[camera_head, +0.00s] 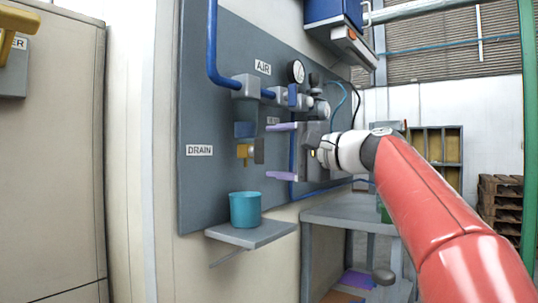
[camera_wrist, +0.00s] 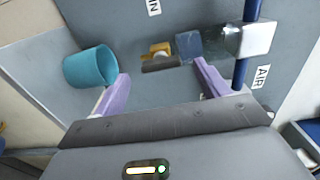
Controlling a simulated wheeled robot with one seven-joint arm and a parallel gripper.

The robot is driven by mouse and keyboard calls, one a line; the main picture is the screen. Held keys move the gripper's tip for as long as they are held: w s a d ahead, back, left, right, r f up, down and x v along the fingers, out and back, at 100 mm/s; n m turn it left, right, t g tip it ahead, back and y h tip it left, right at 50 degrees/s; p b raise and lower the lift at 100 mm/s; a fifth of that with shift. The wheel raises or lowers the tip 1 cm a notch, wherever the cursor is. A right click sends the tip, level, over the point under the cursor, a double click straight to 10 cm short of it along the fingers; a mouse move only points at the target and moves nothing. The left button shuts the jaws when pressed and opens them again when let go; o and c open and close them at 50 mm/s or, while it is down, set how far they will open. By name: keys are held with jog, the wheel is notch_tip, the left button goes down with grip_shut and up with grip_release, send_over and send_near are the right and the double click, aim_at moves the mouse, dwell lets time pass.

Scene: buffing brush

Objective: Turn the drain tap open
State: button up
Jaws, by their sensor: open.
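The drain tap (camera_head: 243,152) is a small brass-yellow fitting beneath the filter bowl on the grey wall panel, right of the DRAIN label. It also shows in the wrist view (camera_wrist: 158,49), with a dark grey bar-shaped handle (camera_wrist: 161,64) on its near side. The handle appears in the head view (camera_head: 259,150) as a grey plate. My gripper (camera_head: 268,150) is open, its two purple fingers one above the other, just right of the tap. In the wrist view the fingers (camera_wrist: 163,70) stand apart on either side of the handle, nothing between them clearly touched.
A teal cup (camera_head: 245,209) stands on a small grey shelf (camera_head: 272,231) below the tap. Blue pipe (camera_head: 212,45), a gauge (camera_head: 296,71) and valve blocks are above. A workbench (camera_head: 345,214) is at the lower right. The panel around the DRAIN label (camera_head: 199,150) is bare.

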jog(key=v, duration=0.5)
dwell(0.3)
jog(key=s+f+n+g+h+p, duration=0.1)
jog(key=s+f+h, duration=0.25)
jog(key=f, duration=0.45)
jog(key=s+f+g+h, duration=0.1)
jog(key=s+f+h, duration=0.25)
jog(key=f, duration=0.45)
jog(key=s+d+f+n+g+h+p, duration=0.1)
jog(key=s+d+f+n+h, duration=0.2)
jog(key=s+f, duration=0.6)
jog(key=s+d+f+n+g+h+p, duration=0.1)
jog(key=s+d+f+n+g+h, duration=0.1)
jog(key=s+f, duration=0.8)
notch_tip(320, 180, down, 7)
jog(key=shift+s+d+f+n+h, duration=0.2)
jog(key=shift+d+n+h, duration=0.5)
jog(key=shift+d+h, duration=0.4)
